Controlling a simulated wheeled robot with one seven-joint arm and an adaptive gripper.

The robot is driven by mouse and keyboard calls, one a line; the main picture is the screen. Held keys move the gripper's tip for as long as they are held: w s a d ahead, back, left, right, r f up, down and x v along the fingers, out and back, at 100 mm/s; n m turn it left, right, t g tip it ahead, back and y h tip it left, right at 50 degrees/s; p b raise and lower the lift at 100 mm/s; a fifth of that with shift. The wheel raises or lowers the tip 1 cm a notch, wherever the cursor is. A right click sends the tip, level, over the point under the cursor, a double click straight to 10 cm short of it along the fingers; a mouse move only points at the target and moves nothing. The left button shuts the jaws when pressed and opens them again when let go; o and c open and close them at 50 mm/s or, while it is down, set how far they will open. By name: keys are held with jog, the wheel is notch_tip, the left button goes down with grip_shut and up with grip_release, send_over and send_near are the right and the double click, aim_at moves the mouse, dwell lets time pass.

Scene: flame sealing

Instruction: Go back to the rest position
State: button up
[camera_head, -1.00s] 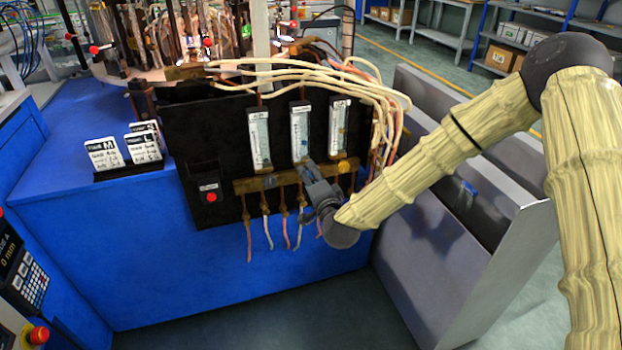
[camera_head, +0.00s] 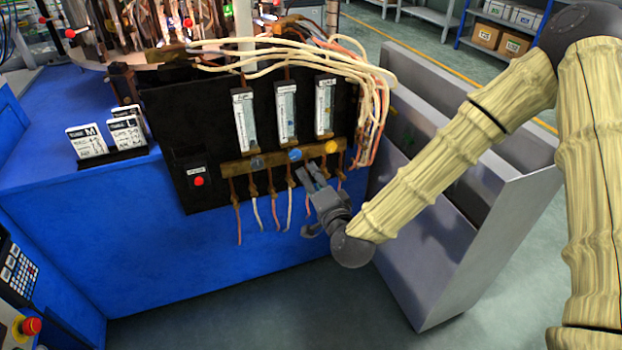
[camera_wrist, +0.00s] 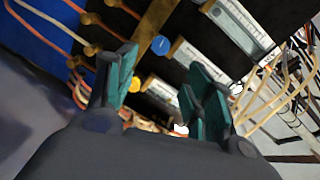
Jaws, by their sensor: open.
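My gripper (camera_head: 312,200) is open and empty in the head view, just in front of the lower right part of the black flowmeter panel (camera_head: 215,150). In the wrist view its two green-padded fingers (camera_wrist: 160,95) stand apart with nothing between them. Beyond the fingers are a blue knob (camera_wrist: 160,45) and a yellow knob (camera_wrist: 134,84) on the panel. In the head view the blue knob (camera_head: 295,154) and yellow knob (camera_head: 332,147) sit on a brass bar below three glass flow tubes (camera_head: 286,112). The gripper appears apart from the knobs.
Hoses (camera_head: 258,212) hang below the bar, and pale cables (camera_head: 300,58) loop over the panel's top. A grey metal bin (camera_head: 440,255) stands at the right, close to my arm. Tube label cards (camera_head: 88,141) stand on the blue bench (camera_head: 120,210). Floor shows in front.

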dwell(0.3)
jog(key=s+d+f+n+g, duration=0.1)
jog(key=s+f+n+g, duration=0.15)
jog(key=s+f, duration=0.45)
jog(key=s+d+f+n+g, duration=0.1)
jog(key=s+f+n+g, duration=0.15)
jog(key=f, duration=0.75)
jog(key=s+d+f+n+g+h, duration=0.1)
jog(key=s+d+f+n+g, duration=0.2)
jog(key=s+f, duration=0.5)
jog(key=s+d+f+g+h, duration=0.2)
jog(key=s+d+f+g, duration=0.2)
jog(key=s+d+f, duration=0.4)
jog(key=s+d+f+n+g+h, duration=0.1)
jog(key=s+d+g, duration=0.15)
jog(key=s, duration=0.45)
jog(key=s+d+f+n+g+h, duration=0.1)
jog(key=s+d+f, duration=0.15)
jog(key=s, duration=0.35)
notch_tip(320, 180, up, 16)
jog(key=p, duration=1.5)
jog(key=shift+s+d, duration=0.35)
jog(key=shift+d, duration=0.05)
